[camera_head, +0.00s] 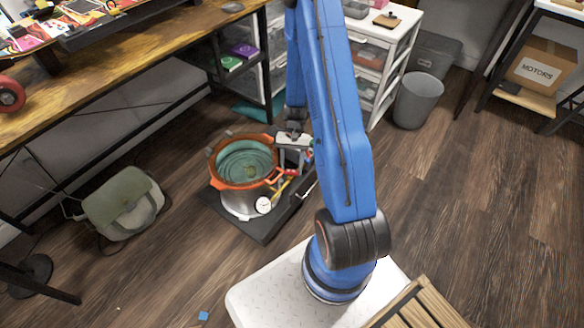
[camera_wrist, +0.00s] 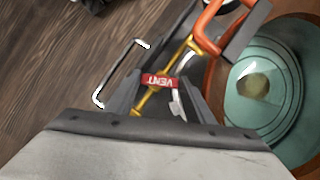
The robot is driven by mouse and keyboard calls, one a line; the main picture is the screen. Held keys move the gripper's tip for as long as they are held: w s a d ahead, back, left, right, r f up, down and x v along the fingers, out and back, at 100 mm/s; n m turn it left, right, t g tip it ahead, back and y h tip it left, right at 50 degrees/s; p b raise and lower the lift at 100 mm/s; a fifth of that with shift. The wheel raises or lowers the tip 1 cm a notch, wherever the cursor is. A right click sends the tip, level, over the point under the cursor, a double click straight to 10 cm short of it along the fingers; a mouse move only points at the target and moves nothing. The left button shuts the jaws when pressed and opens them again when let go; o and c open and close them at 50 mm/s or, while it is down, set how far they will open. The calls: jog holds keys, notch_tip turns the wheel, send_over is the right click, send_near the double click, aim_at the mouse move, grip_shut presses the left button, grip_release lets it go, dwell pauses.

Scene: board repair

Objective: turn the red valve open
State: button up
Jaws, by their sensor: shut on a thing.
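The red valve handle (camera_wrist: 160,82), marked VENT, sits on a thin brass pipe (camera_wrist: 180,62) beside the pot in the wrist view. My gripper (camera_wrist: 158,88) is shut on this handle, with a grey finger at each side of it. The handle lies across the slanting pipe. In the head view my gripper (camera_head: 294,150) is at the right side of the pot (camera_head: 240,203), low near the floor.
The pot has an orange rim (camera_head: 214,178), a teal inside and a round gauge (camera_head: 263,205). It stands on a dark base plate (camera_head: 262,236) with a metal bar handle (camera_wrist: 112,78). A workbench (camera_head: 130,65) is at left, a green bag (camera_head: 122,205) beneath it. Open floor lies right.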

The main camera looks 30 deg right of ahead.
jog(key=n, duration=0.2)
jog(key=n+h, duration=0.1)
jog(key=n, duration=0.1)
jog(key=n+g+h, duration=0.1)
jog(key=n, duration=0.1)
jog(key=shift+a+n, duration=0.25)
jog(key=shift+n, duration=0.05)
jog(key=shift+o, duration=0.3)
jog(key=n+h, duration=0.1)
jog(key=n, duration=0.3)
jog(key=shift+s+a+h, duration=0.1)
jog(key=shift+a+h, duration=0.1)
jog(key=shift+h, duration=0.2)
jog(key=shift+n+h, duration=0.3)
jog(key=shift+n, duration=0.6)
jog(key=shift+c, duration=0.3)
jog(key=o, duration=1.1)
jog(key=shift+c, duration=0.2)
